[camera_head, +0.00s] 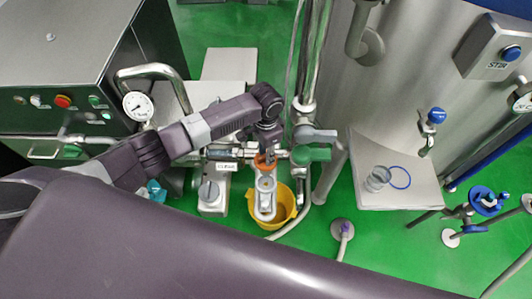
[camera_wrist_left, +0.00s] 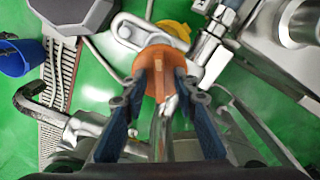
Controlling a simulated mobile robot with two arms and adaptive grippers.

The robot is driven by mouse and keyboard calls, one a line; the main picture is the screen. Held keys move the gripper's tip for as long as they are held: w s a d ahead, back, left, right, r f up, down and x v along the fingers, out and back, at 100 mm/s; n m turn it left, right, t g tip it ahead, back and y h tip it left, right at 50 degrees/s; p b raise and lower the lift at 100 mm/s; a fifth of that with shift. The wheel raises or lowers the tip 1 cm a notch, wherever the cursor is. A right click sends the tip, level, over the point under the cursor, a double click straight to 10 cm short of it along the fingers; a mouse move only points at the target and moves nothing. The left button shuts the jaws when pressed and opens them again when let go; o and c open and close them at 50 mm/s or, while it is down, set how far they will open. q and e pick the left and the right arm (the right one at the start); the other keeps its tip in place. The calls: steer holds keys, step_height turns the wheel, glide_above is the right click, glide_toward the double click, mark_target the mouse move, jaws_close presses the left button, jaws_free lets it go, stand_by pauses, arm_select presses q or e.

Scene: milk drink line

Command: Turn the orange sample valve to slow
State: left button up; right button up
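The orange sample valve (camera_head: 264,161) shows in the head view on the pipework, just above a yellow bucket. In the left wrist view its round orange knob (camera_wrist_left: 158,62) has a paler raised bar across the middle. My left gripper (camera_head: 266,147) reaches down to the valve from above. In the left wrist view its two dark fingers (camera_wrist_left: 160,78) stand apart, one on each side of the knob's bar, over the orange face. Some gap shows between the fingers and the bar. Any slow marking is too small to read. My right gripper is not in view.
The yellow bucket (camera_head: 283,208) stands on the green floor below the valve. A green-handled valve (camera_head: 311,155) is close on the right. A small shelf (camera_head: 408,192) holds a clear cup (camera_head: 377,179) and a blue ring. A gauge (camera_head: 138,105) is at the left.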

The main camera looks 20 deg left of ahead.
arm_select(q)
step_height(320, 180, up, 12)
stand_by(0.6)
stand_by(0.4)
